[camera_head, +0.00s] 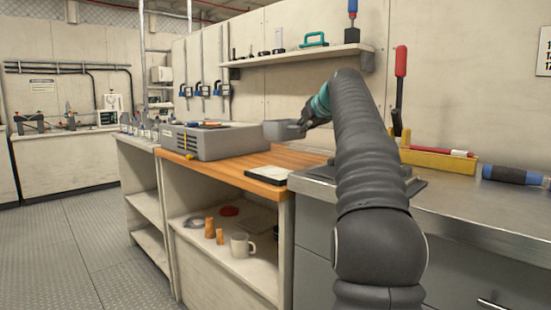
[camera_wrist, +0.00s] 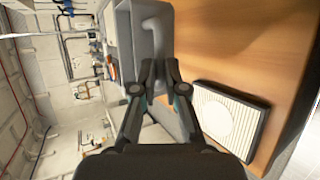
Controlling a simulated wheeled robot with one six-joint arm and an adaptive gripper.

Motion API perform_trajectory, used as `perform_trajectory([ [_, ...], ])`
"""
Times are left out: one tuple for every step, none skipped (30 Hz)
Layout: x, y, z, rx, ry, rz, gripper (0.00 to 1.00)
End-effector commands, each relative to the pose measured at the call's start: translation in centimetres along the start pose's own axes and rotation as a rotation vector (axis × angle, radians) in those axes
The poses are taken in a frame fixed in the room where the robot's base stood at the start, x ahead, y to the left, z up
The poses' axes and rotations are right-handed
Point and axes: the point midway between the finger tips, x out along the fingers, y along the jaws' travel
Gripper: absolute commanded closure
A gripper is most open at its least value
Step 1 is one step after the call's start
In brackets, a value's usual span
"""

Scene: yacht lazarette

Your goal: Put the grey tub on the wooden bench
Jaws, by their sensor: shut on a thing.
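The grey tub (camera_head: 281,131) is small and open-topped, and it is held up over the wooden bench (camera_head: 231,172). My gripper (camera_head: 304,122) is shut on the tub's right side. In the wrist view my fingertips (camera_wrist: 160,72) close on the grey tub (camera_wrist: 156,36), and the orange wood of the bench (camera_wrist: 245,45) shows beside it. The exact gap between tub and wood cannot be told. My fingers hide part of the tub.
A large grey case (camera_head: 215,145) takes up the bench's left part. A black-edged pale pad (camera_head: 268,174) lies at the front right. A shelf (camera_head: 300,54) hangs above. A metal counter (camera_head: 480,210) adjoins on the right. Bare wood lies between case and pad.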

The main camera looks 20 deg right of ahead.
Motion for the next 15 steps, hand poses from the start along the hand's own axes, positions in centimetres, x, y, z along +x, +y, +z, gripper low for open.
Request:
perform_trajectory([
  [1.1, -0.1, -1.1, -0.002, 0.004, 0.001, 1.0],
  [1.6, -0.1, -1.5, -0.002, 0.005, 0.001, 1.0],
  [2.4, -0.2, -2.2, -0.002, 0.005, 0.001, 1.0],
  [2.9, -0.2, -2.6, -0.003, 0.005, 0.0, 1.0],
  [3.5, -0.2, -3.1, -0.003, 0.007, 0.0, 1.0],
  [4.1, -0.2, -3.7, -0.003, 0.006, 0.002, 1.0],
  [4.5, -0.2, -4.1, -0.003, 0.006, 0.001, 1.0],
  [4.9, -0.2, -4.5, -0.004, 0.006, 0.002, 1.0],
  [5.5, -0.2, -4.9, -0.004, 0.006, 0.002, 1.0],
  [5.8, -0.2, -5.1, -0.003, 0.006, 0.002, 1.0],
  [6.1, -0.2, -5.4, -0.003, 0.006, 0.002, 1.0],
  [6.4, -0.2, -5.7, -0.003, 0.006, 0.002, 1.0],
  [6.5, -0.2, -5.8, -0.003, 0.005, 0.002, 1.0],
  [6.7, -0.2, -5.9, -0.003, 0.005, 0.002, 1.0],
  [6.8, -0.3, -6.0, -0.003, 0.004, 0.002, 1.0],
])
